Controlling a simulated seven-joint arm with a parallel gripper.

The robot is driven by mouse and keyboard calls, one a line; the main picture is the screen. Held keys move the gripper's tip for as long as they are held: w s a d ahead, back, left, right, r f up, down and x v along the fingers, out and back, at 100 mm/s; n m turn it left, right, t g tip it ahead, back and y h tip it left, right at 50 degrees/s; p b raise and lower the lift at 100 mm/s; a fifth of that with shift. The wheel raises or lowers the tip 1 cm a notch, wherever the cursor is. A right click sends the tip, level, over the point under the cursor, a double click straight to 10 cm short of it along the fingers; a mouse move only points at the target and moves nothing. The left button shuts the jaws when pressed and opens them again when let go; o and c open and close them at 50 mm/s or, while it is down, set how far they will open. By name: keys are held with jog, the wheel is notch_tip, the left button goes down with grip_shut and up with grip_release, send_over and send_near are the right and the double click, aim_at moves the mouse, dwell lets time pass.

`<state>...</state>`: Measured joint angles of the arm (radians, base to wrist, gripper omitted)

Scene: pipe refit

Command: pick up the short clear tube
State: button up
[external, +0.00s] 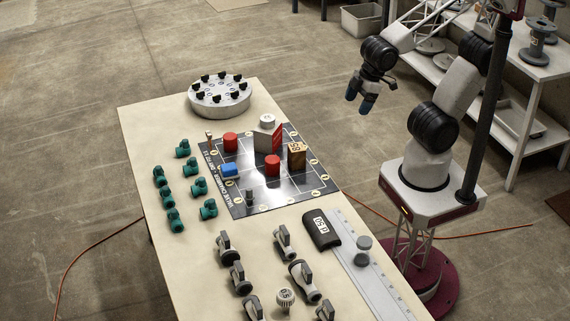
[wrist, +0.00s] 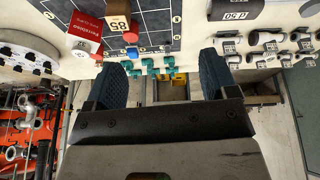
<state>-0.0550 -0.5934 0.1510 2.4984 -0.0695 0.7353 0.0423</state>
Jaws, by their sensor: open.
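My gripper (external: 358,99) is open and empty, held high in the air to the right of the table and the dark mat. Its two dark blue fingers stand wide apart in the wrist view (wrist: 161,75), with nothing between them. I cannot make out a short clear tube with certainty. A small grey, perhaps see-through cylinder (external: 249,195) stands on the front left part of the mat in the external view; it is too small to tell whether it is clear. I cannot pick it out in the wrist view.
The dark gridded mat (external: 285,199) holds red cylinders, a blue block (external: 230,169), a red-and-white box (external: 267,138) and a brown block (external: 297,155). Green fittings (external: 199,187) stand left. Grey valves (external: 284,243) and a black case (external: 321,229) lie in front. A round holder (external: 219,100) stands behind.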

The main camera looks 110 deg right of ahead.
jog(key=w+a+f+n+t+y, duration=0.1)
jog(key=w+a+f+n+t, duration=0.15)
jog(key=w+a+f, duration=0.5)
jog(key=n+t+y, duration=0.2)
jog(key=n+y, duration=0.5)
jog(key=y, duration=0.3)
send_near(366, 238)
jog(key=x, duration=0.4)
jog(key=shift+s+d, duration=0.15)
jog(key=shift+f, duration=0.1)
jog(key=shift+x, duration=1.25)
jog(key=shift+x, duration=2.6)
